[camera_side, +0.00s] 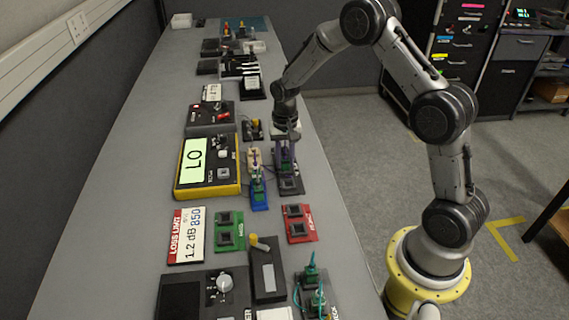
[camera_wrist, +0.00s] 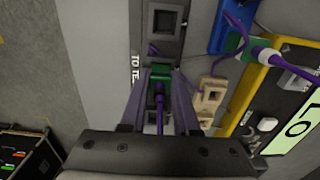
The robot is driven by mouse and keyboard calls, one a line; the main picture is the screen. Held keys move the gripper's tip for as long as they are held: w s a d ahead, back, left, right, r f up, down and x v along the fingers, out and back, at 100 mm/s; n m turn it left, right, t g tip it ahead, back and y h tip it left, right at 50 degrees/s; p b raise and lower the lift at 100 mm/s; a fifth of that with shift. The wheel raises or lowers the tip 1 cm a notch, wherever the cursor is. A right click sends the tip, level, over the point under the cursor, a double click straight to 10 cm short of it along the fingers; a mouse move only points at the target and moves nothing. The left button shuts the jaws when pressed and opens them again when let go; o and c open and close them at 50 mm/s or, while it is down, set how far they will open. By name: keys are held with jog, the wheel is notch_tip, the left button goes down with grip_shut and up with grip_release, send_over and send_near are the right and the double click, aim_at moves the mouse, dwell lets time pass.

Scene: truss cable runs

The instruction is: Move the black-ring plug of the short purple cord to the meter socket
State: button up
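My gripper (camera_wrist: 160,84) points down over a dark grey block (camera_wrist: 165,42) lettered "TO TE…". Its purple fingers are closed on the sides of a green plug (camera_wrist: 159,72) with a purple cord. This plug's ring colour cannot be made out, nor whether it is still seated. In the side view my gripper (camera_side: 286,164) is above the same block (camera_side: 291,186). Another green plug, with a white ring (camera_wrist: 262,50), lies by the blue block (camera_wrist: 231,25) with purple cord attached. The yellow meter (camera_side: 207,194) reads "LO"; a grey square on its face (camera_side: 223,174) looks like its socket.
A beige block (camera_wrist: 211,94) with square openings stands between the grey block and the meter. Green (camera_side: 230,231) and red (camera_side: 299,223) socket boards lie nearer the camera, with a loss-limit card (camera_side: 187,236). More devices line the bench behind.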

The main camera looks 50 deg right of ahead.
aim_at(285, 158)
grip_shut()
jog(key=shift+r, duration=0.15)
jog(key=shift+r, duration=2.15)
